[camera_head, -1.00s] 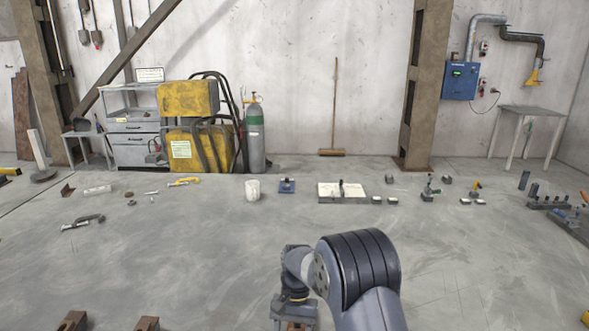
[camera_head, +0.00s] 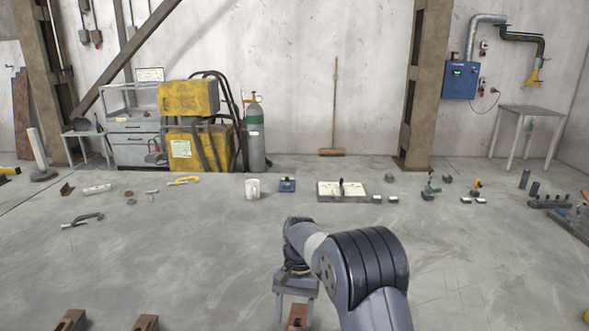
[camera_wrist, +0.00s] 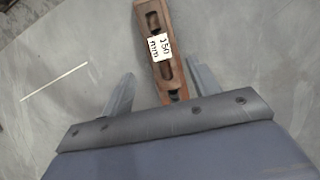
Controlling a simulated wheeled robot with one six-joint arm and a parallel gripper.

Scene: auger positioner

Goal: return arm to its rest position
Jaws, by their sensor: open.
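My gripper (camera_head: 294,308) is at the bottom centre of the head view, below my bent arm, pointing down. Its fingertips lie near or past the lower picture edge there. In the wrist view my gripper (camera_wrist: 157,87) shows two grey fingers spread apart with nothing held between them. A rusty brown slotted bar (camera_wrist: 160,60) with a white "150 mm" label lies ahead of and between the finger lines. Its near end reaches close to the right finger; I cannot tell the height gap. In the head view a brown piece (camera_head: 297,318) shows beside the gripper.
Brown blocks (camera_head: 72,321) lie at the bottom left. A white mug (camera_head: 252,189), a white-topped plate (camera_head: 342,190), a clamp (camera_head: 83,220) and several small parts lie farther back. A yellow machine (camera_head: 198,145) and gas cylinder (camera_head: 254,135) stand by the wall. The middle floor is clear.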

